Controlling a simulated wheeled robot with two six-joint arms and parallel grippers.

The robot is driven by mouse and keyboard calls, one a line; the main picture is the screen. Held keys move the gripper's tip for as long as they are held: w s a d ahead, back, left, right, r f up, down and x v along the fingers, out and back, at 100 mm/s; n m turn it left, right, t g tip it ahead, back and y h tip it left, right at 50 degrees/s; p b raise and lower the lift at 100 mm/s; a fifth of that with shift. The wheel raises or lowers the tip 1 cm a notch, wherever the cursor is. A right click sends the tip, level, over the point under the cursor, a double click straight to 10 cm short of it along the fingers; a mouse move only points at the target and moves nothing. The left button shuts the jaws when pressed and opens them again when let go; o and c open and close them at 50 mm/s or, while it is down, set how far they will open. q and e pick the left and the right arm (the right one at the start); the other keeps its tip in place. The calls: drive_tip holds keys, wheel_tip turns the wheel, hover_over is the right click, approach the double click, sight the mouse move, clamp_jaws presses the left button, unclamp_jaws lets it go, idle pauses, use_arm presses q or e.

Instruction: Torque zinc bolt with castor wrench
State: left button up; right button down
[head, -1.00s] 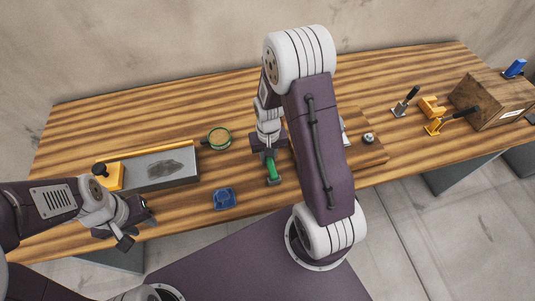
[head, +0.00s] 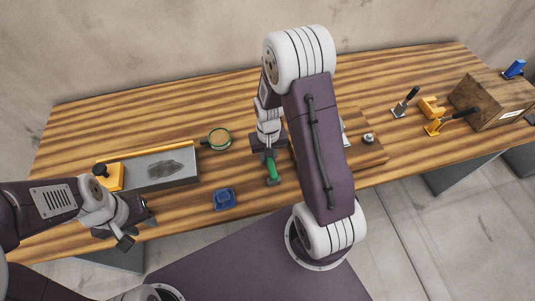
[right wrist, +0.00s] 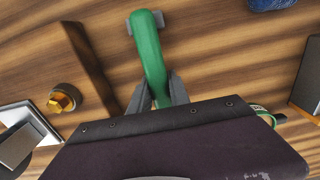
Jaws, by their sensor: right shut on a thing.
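My right gripper (right wrist: 158,95) is shut on a green-handled tool, which I take to be the castor wrench (right wrist: 150,50). In the head view the wrench (head: 272,168) points toward the table's front edge below the right gripper (head: 268,150). A grey piece shows at its far end in the right wrist view. A bolt with a gold-coloured head (right wrist: 63,99) lies left of the gripper there, apart from it; I cannot tell whether it is the zinc bolt. A small metallic fitting (head: 369,138) stands on a wooden board. My left gripper (head: 132,222) is open and empty at the front left.
The wooden board (head: 372,154) is partly hidden behind my right arm. A grey tray (head: 185,179), a green-rimmed round dish (head: 219,138) and a blue item (head: 224,199) are at left. Toggle clamps (head: 405,102) and a brown box (head: 495,100) stand at right. The back middle is clear.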

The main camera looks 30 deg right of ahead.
drive_tip(key=shift+r+p, duration=2.95)
drive_tip(key=shift+r, duration=0.55)
